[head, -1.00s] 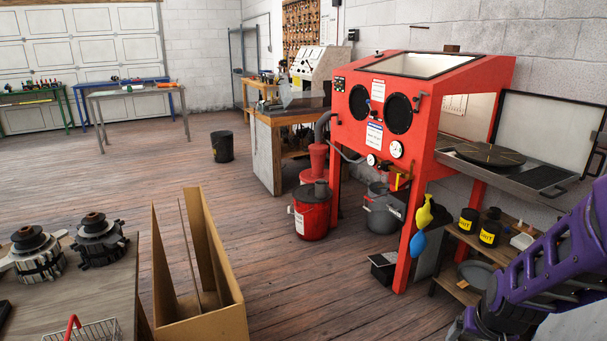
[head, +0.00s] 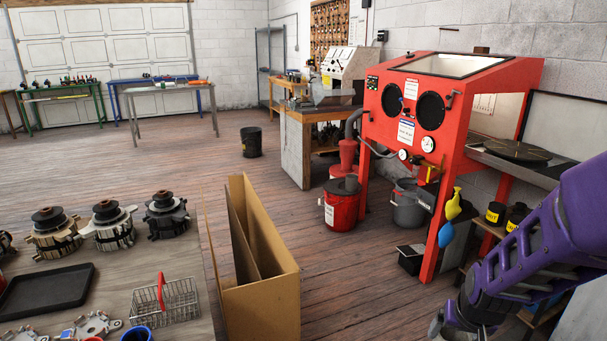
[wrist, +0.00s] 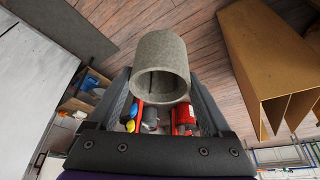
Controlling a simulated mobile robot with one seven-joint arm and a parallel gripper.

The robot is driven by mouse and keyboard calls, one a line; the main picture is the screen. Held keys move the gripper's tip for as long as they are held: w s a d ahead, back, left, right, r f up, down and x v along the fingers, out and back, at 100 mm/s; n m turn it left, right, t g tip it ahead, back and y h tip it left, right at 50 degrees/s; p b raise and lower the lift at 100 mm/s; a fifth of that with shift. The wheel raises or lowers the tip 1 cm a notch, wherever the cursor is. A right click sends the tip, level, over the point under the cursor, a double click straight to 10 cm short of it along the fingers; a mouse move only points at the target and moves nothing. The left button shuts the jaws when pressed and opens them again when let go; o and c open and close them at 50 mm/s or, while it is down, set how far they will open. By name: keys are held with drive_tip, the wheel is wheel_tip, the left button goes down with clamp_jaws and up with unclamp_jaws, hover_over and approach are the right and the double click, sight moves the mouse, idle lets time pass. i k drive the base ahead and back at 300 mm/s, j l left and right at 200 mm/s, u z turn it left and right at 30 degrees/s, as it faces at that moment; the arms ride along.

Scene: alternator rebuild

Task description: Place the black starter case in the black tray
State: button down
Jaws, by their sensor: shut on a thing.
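A hollow grey cylinder (wrist: 161,68), which looks like the starter case though it shows grey rather than black, is held between the two fingers of my gripper (wrist: 162,100) in the wrist view. Its open end faces the camera. The black tray (head: 48,290) lies flat on the workbench at the lower left in the head view, and its visible floor is empty. In the head view my arm is at the lower right, far from the tray.
The workbench (head: 120,262) also bears several alternator cores (head: 108,226), a wire basket (head: 165,303) with a red handle and a blue cup (head: 137,334). An open cardboard box (head: 262,290) stands between the bench and my arm. A red blast cabinet (head: 450,110) stands behind.

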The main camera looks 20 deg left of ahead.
sight(44, 301)
drive_tip(key=k+j+u, duration=0.15)
drive_tip(key=j, duration=0.2)
drive_tip(key=k+j+u, duration=0.1)
drive_tip(key=k+j, duration=0.15)
drive_tip(key=k+j+u, duration=0.15)
drive_tip(key=j, duration=0.35)
drive_tip(key=k+j+u, duration=0.15)
drive_tip(key=j, duration=0.45)
drive_tip(key=j+u, duration=0.1)
drive_tip(key=j, duration=0.2)
drive_tip(key=i+j+u, duration=0.15)
drive_tip(key=j, duration=0.2)
drive_tip(key=i+j, duration=0.15)
drive_tip(key=j, duration=0.15)
drive_tip(key=i+j, duration=0.2)
drive_tip(key=j, duration=0.1)
